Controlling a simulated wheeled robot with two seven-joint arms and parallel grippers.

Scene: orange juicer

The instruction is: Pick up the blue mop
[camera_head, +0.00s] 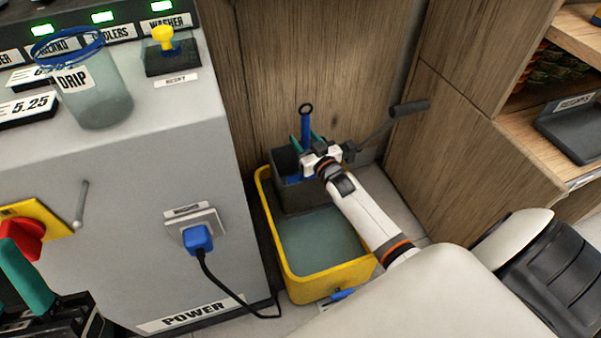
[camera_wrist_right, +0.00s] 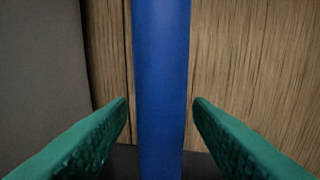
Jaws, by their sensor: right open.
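The blue mop stands upright, its handle (camera_head: 306,122) ending in a dark ring at the top. Its lower end is hidden in the dark wringer of the yellow bucket (camera_head: 318,288). My right gripper (camera_head: 307,141) is open at the handle, with its green fingers on either side. In the right wrist view the handle (camera_wrist_right: 162,80) rises between the two open fingers (camera_wrist_right: 160,102), with a gap on each side. My left gripper (camera_head: 25,278) is partly in view at the lower left, away from the mop; its opening cannot be judged.
A grey machine (camera_head: 120,200) with a blue plug (camera_head: 197,238) and black cable stands left of the bucket. Wooden panels (camera_head: 310,60) are close behind the mop. A dark lever handle (camera_head: 409,108) sticks out right of the wringer. Wooden shelving stands at the right.

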